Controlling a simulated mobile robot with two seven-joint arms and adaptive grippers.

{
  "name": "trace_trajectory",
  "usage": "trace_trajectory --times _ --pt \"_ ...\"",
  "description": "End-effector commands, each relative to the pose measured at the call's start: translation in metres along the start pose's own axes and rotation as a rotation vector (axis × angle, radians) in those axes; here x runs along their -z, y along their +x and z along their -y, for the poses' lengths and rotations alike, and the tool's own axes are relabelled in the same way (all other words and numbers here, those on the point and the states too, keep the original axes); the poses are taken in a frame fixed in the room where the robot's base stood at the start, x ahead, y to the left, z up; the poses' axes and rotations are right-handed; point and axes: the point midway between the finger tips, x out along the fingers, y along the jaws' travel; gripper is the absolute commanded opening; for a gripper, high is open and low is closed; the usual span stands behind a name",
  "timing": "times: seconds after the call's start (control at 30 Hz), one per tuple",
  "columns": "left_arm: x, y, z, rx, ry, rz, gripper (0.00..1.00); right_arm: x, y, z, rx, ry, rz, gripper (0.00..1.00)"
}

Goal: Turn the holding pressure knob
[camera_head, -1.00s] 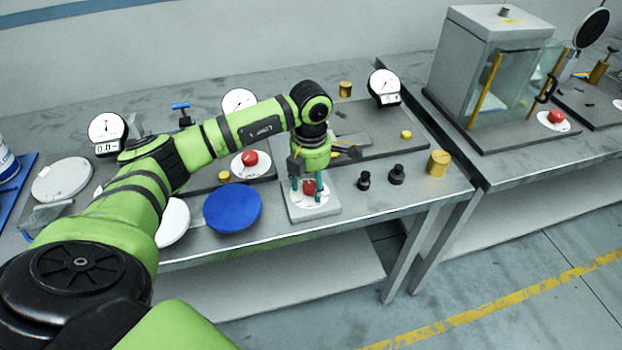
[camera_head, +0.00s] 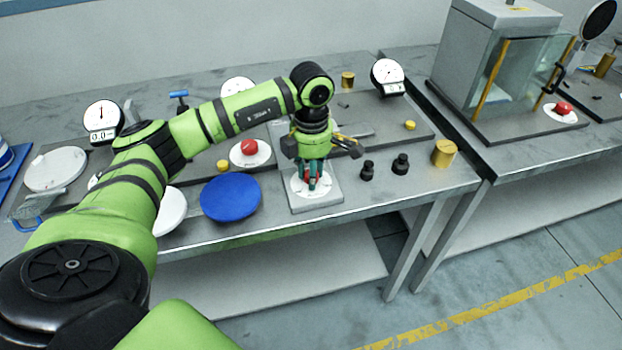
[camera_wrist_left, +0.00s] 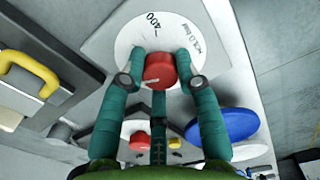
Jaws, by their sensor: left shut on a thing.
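The holding pressure knob is a red knob (camera_wrist_left: 160,70) on a white round dial (camera_wrist_left: 190,32) marked "400" and "HOLD", seen in the left wrist view. In the head view the dial (camera_head: 299,188) sits on a grey block at the table's front edge. My left gripper (camera_head: 312,182) points down over it. In the left wrist view its teal fingers (camera_wrist_left: 160,78) are shut on the red knob from both sides. In the head view the fingers hide most of the knob. My right gripper is not in view.
A blue disc (camera_head: 230,199) lies left of the dial block. Another red knob (camera_head: 249,147) on a white dial stands behind it. Two black knobbed pieces (camera_head: 400,164) and a brass cylinder (camera_head: 444,153) stand to the right. A gauge (camera_head: 388,74) stands behind.

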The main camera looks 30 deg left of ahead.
Motion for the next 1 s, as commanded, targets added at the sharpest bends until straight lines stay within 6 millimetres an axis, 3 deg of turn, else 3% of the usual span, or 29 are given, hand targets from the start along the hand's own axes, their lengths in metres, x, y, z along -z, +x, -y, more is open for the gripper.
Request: trace_trajectory --times 0.37,0.4,0.43,0.8,1.0 --pt "-0.002 -0.001 0.001 0.0 0.044 0.005 0.0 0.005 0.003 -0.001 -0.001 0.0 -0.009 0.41" --pt "-0.002 -0.001 0.001 0.0 0.044 0.005 0.49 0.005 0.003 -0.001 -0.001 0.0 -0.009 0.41" --pt "-0.002 -0.001 0.001 0.0 0.044 0.005 0.56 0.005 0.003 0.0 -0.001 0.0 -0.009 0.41" --pt "-0.001 -0.003 0.0 0.0 0.042 0.002 0.56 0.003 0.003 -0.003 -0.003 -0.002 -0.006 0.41" --pt "-0.002 -0.031 0.0 -0.004 0.043 0.007 0.56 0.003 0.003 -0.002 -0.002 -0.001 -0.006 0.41"
